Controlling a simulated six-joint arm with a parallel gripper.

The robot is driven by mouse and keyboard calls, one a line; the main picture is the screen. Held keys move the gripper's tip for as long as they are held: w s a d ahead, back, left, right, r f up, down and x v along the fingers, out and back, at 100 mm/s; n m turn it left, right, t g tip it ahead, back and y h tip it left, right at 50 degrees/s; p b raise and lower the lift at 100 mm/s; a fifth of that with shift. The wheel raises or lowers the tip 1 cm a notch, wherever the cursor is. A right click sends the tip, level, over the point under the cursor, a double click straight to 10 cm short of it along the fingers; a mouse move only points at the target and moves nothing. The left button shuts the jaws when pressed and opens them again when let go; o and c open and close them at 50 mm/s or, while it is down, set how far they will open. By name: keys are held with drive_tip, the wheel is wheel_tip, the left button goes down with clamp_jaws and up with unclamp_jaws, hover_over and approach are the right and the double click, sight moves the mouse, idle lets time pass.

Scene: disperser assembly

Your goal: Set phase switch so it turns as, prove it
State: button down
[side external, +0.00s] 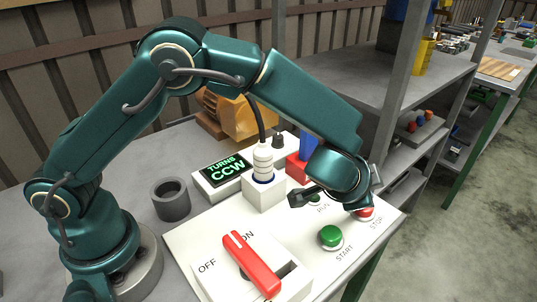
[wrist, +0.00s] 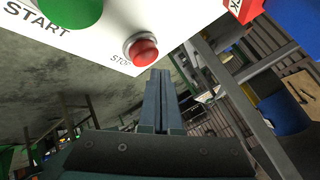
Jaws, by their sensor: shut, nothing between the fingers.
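The display (side external: 224,169) reads "TURNS CCW" in green. A white plug (side external: 263,158) with a blue ring and a black cable stands upright in a white socket box (side external: 266,192). I cannot tell which part is the phase switch. A red lever (side external: 250,264) lies on a white box marked OFF and ON. The green START button (side external: 331,237) and red STOP button (side external: 366,213) are on the white panel; STOP is partly covered by my wrist. In the wrist view, my gripper (wrist: 158,76) is shut and empty, its tips just below the STOP button (wrist: 141,50) in the picture; contact is unclear.
A grey cup (side external: 171,200) stands left of the panel. An orange machine (side external: 228,115) sits behind the display. A black knob (side external: 278,141) and a red block (side external: 298,168) are near the plug. A metal shelf (side external: 405,72) stands close behind my wrist.

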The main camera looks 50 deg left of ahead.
drive_tip(key=shift+r, duration=2.45)
drive_tip(key=shift+w+a+r, duration=0.15)
drive_tip(key=shift+w+a, duration=0.05)
drive_tip(key=shift+a, duration=0.05)
drive_tip(key=a+r+n+t, duration=0.1)
drive_tip(key=a+r+n, duration=0.1)
drive_tip(key=a+r, duration=0.5)
drive_tip(key=s+a+r+n+g+y, duration=0.1)
drive_tip(key=s+a+r+n, duration=0.3)
drive_tip(key=s+a+r, duration=0.3)
drive_tip(key=s+f+n+g+h, duration=0.1)
drive_tip(key=s+f, duration=0.3)
drive_tip(key=s, duration=0.5)
drive_tip(key=s+f+g+h, duration=0.1)
drive_tip(key=s+f, duration=0.3)
drive_tip(key=s, duration=0.5)
drive_tip(key=shift+s+d+f+n+g, duration=0.15)
drive_tip(key=shift+s+f+n+g, duration=0.2)
drive_tip(key=shift+g, duration=0.45)
